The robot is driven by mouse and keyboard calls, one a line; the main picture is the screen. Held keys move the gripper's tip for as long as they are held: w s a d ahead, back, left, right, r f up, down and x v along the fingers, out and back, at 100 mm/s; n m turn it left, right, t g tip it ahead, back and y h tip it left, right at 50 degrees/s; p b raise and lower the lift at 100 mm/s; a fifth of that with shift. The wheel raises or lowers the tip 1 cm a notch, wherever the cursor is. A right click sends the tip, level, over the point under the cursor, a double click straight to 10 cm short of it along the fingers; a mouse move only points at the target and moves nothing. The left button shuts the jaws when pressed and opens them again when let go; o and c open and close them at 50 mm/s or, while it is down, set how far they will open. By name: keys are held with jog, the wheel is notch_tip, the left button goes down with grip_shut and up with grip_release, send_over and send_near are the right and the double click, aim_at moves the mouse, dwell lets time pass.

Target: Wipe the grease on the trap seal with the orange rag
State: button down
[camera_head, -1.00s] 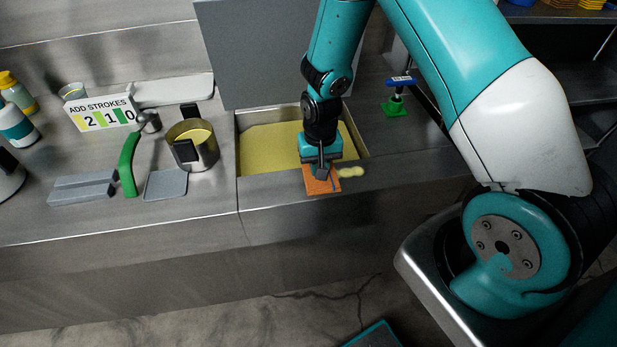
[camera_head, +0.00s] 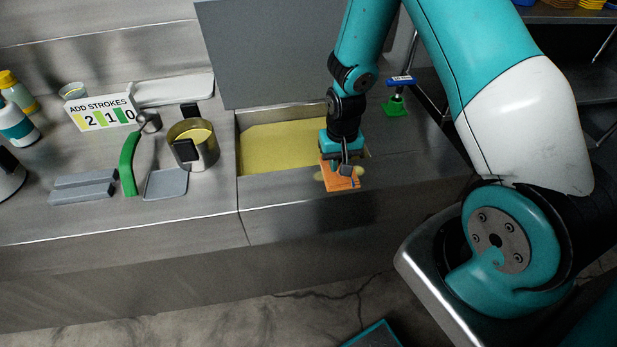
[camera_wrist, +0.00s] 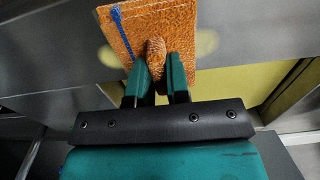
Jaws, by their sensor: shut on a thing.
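The orange rag (camera_head: 339,177) lies flat on the metal rim in front of the open trap; in the wrist view the rag (camera_wrist: 175,30) has a blue loop at one corner. My gripper (camera_wrist: 159,68) is shut on a bunched fold of the rag, and in the head view my gripper (camera_head: 341,168) is over the front rim. Pale yellow grease (camera_wrist: 206,42) shows beside the rag on both sides in the wrist view; the part under the rag is hidden. The trap (camera_head: 280,147) holds a yellow layer.
A metal pot (camera_head: 205,152), a green-handled tool (camera_head: 128,165), grey blocks (camera_head: 83,188) and a sign (camera_head: 100,112) reading "ADD STROKES 2 1 0" stand to the left. A blue-handled part on a green base (camera_head: 396,108) stands right of the trap. The front rim left of the rag is clear.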

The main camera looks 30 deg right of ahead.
jog(key=shift+s+a+f, duration=0.1)
jog(key=shift+f, duration=0.05)
dwell(0.3)
jog(key=shift+a, duration=0.15)
jog(key=shift+d, duration=0.2)
jog(key=c, duration=1.5)
grip_release()
jog(key=shift+a, duration=0.15)
jog(key=shift+o, duration=0.8)
jog(key=shift+f, duration=0.25)
jog(key=shift+c, duration=0.4)
grip_shut()
jog(key=shift+r+p, duration=1.7)
jog(key=shift+r, duration=0.8)
